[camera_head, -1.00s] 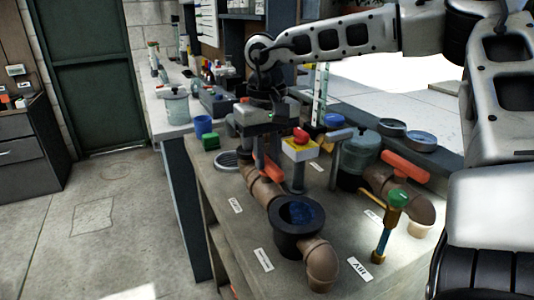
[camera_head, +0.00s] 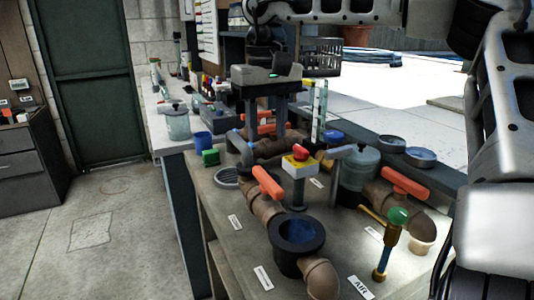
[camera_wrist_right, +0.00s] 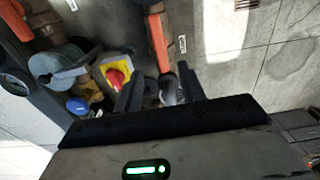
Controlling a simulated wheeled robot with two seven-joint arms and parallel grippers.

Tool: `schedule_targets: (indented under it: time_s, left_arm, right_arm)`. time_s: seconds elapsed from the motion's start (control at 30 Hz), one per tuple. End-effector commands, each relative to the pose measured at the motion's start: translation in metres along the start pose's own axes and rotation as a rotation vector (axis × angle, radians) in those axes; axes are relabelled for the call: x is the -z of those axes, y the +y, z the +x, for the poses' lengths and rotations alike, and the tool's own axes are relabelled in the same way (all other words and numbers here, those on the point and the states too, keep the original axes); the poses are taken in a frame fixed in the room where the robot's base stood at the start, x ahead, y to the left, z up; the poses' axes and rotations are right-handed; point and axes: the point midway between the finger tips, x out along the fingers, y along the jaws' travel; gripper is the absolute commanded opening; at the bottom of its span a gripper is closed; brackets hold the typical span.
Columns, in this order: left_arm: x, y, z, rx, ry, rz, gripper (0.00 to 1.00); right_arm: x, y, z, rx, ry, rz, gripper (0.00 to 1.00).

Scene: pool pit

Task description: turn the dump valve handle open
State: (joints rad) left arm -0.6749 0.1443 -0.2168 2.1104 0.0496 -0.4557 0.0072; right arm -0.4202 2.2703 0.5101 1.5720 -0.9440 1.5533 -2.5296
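Several orange lever handles show on brown pipes, and I cannot read which is labelled dump. One orange handle (camera_head: 267,183) lies slanted on the front-left pipe (camera_head: 265,207); another (camera_head: 405,183) sits on the right pipe. A further orange handle (camera_head: 264,129) is at the back, partly behind my right gripper (camera_head: 262,125). That gripper points down, with its two fingers apart and nothing held. In the right wrist view, the open fingers (camera_wrist_right: 160,92) are on either side of a grey rounded part (camera_wrist_right: 170,92), below an orange handle (camera_wrist_right: 159,42). My left gripper is not in view.
A yellow box with a red button (camera_head: 300,158) stands on a post beside the front-left pipe. A black-rimmed cup (camera_head: 296,245), green-topped air valve (camera_head: 397,217) and lidded jar (camera_head: 358,168) crowd the bench. The floor at left is clear.

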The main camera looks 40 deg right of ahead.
Motion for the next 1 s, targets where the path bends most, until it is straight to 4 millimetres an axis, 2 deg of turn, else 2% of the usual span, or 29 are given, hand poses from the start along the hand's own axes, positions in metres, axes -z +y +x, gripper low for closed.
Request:
schedule_targets:
  time_s: [0.03, 0.1, 0.33, 0.5, 1.0]
  left_arm:
    - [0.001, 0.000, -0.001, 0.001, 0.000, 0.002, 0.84]
    - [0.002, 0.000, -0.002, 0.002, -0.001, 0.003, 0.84]
    - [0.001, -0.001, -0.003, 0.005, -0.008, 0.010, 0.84]
    - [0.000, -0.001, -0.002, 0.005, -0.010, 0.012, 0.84]
    - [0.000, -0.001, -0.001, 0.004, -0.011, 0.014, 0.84]
  right_arm:
    - [0.000, 0.000, -0.014, 0.001, 0.004, 0.001, 0.40]
    - [0.001, 0.000, -0.029, 0.000, 0.004, 0.001, 0.40]
    - [0.000, 0.000, -0.058, 0.000, 0.001, 0.000, 0.40]
    - [0.000, 0.000, -0.063, 0.000, 0.000, -0.001, 0.40]
    - [0.000, 0.000, -0.063, 0.000, 0.000, -0.001, 0.40]
